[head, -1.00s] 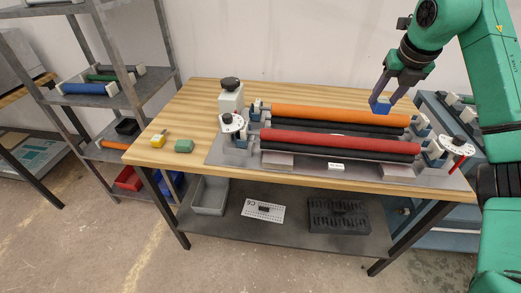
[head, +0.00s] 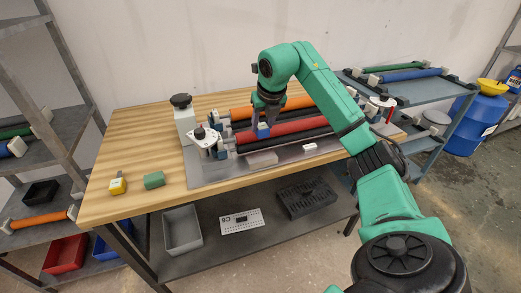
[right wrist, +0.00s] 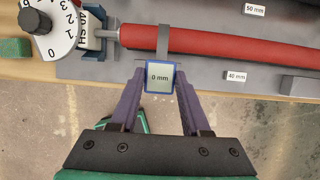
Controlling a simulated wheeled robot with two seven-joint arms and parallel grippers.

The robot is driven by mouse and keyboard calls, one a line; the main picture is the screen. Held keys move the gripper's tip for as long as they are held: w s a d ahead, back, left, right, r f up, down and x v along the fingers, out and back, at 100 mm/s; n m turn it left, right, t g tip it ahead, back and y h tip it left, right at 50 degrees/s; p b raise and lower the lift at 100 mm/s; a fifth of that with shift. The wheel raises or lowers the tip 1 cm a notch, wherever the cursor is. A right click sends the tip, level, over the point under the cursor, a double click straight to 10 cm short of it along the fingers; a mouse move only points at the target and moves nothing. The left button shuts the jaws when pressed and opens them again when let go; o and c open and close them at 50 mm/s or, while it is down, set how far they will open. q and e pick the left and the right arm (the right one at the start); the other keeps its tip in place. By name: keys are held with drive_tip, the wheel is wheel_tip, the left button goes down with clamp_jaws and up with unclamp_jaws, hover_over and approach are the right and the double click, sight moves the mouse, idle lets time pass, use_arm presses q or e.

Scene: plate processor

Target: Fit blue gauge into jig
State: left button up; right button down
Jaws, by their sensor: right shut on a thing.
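My right gripper (head: 264,122) is shut on the blue gauge (head: 263,131), above the left part of the red roller (head: 290,128). In the right wrist view the gauge (right wrist: 160,77) reads "0 mm" and sits between the two purple fingertips. A narrow grey strip (right wrist: 163,40) reaches from it across the near side of the red roller (right wrist: 210,40). I cannot tell whether it touches the roller. The roller fixture stands on a grey base plate (head: 208,177); which part is the jig is not clear. My left gripper is not in view.
An orange roller (head: 245,111) lies behind.

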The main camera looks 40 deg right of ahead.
wheel_tip(320, 180, down, 8)
drive_tip(key=shift+a+r, duration=0.1)
drive_tip(key=shift+f, duration=0.35)
drive_tip(key=shift+c, duration=1.8)
unclamp_jaws()
drive_tip(key=shift+r, duration=0.1)
drive_tip(key=v, duration=1.2)
drive_tip(key=shift+r, duration=0.25)
drive_tip(key=shift+a, duration=0.1)
